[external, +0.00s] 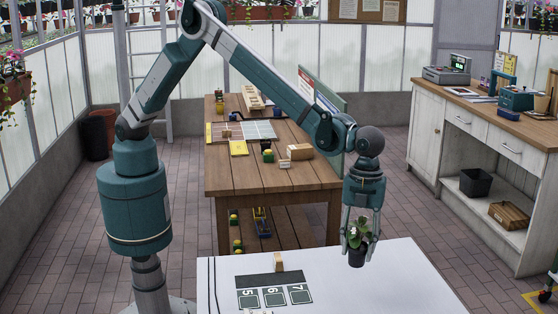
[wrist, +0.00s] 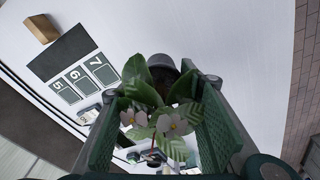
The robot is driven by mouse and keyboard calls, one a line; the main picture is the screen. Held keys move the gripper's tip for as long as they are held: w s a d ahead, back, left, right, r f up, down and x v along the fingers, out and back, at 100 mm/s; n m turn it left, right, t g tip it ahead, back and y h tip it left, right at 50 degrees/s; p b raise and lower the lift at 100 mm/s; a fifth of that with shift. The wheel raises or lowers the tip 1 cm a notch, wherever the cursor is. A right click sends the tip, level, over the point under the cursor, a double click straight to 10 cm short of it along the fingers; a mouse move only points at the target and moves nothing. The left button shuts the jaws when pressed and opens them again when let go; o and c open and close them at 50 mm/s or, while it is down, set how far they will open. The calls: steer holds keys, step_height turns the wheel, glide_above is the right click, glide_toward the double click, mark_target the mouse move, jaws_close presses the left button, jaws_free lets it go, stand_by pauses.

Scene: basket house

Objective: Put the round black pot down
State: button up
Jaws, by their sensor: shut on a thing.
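The round black pot (external: 357,257) holds a small plant with green leaves and pale flowers. My gripper (external: 359,238) is shut on the pot, with a finger on each side of it. The pot hangs upright at the right part of the white table (external: 400,290); I cannot tell whether its base touches the surface. In the wrist view the leaves and flowers (wrist: 155,115) fill the space between my green finger pads, and a dark part of the pot (wrist: 163,68) shows beyond them. The rest of the pot is hidden by the plant.
A small wooden block (external: 279,262) stands on the white table beside a dark strip and squares marked 5, 6 and 7 (external: 275,297). The table around the pot is clear. A wooden workbench (external: 270,180) with several items stands behind, and a white counter (external: 480,150) at right.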

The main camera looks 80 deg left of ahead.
mark_target(356, 264)
steer(key=shift+f, duration=2.95)
steer(key=shift+f, duration=0.1)
steer(key=shift+f+b, duration=0.3)
steer(key=shift+f, duration=1.5)
steer(key=shift+f, duration=0.15)
steer(key=o, duration=0.9)
steer(key=shift+r, duration=0.2)
steer(key=r, duration=0.4)
steer(key=a+r, duration=0.1)
steer(key=r, duration=0.7)
steer(key=shift+w+a+p, duration=0.15)
steer(key=shift+w+p, duration=0.2)
